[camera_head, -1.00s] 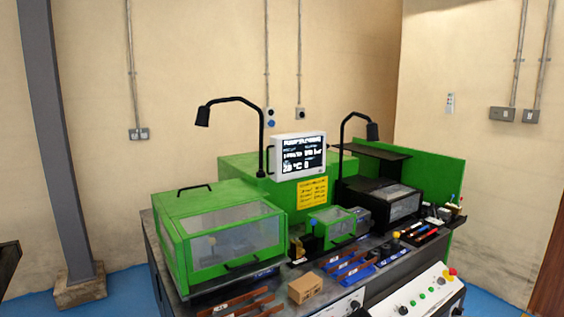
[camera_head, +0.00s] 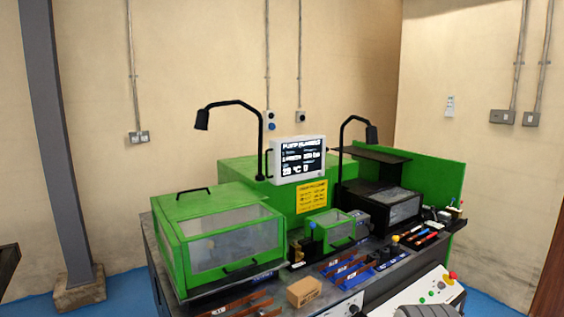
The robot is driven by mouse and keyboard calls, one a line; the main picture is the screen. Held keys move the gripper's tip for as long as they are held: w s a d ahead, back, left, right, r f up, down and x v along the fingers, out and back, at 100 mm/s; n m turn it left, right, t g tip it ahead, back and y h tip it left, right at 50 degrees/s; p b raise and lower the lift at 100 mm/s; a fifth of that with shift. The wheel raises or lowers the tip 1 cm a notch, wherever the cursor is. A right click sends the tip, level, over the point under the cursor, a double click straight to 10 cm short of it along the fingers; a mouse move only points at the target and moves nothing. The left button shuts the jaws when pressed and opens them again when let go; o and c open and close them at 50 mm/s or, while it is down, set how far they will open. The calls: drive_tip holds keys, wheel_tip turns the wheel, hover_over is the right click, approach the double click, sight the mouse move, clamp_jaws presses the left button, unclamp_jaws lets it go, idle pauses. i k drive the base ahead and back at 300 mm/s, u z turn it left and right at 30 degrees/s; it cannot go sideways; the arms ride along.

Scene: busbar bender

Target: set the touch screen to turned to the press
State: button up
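The touch screen (camera_head: 297,160) is a white-framed panel with a dark display and white text, standing above the green housing at the middle of the machine. A dark handle shows at its left side. Its face points towards the front and slightly right. A grey rounded shape at the bottom right edge (camera_head: 428,300) looks like part of my arm; it covers part of the control panel. My gripper's fingers are not in view, and nothing of mine touches the screen.
Two black lamps (camera_head: 232,101) (camera_head: 358,128) arch on either side of the screen. A green clear-sided enclosure (camera_head: 222,240) stands left. A cardboard box (camera_head: 304,291), blue trays (camera_head: 350,268) and tools lie on the bench front. A control panel (camera_head: 440,284) has coloured buttons.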

sight(298, 157)
drive_tip(key=i, duration=0.9)
drive_tip(key=u, duration=0.05)
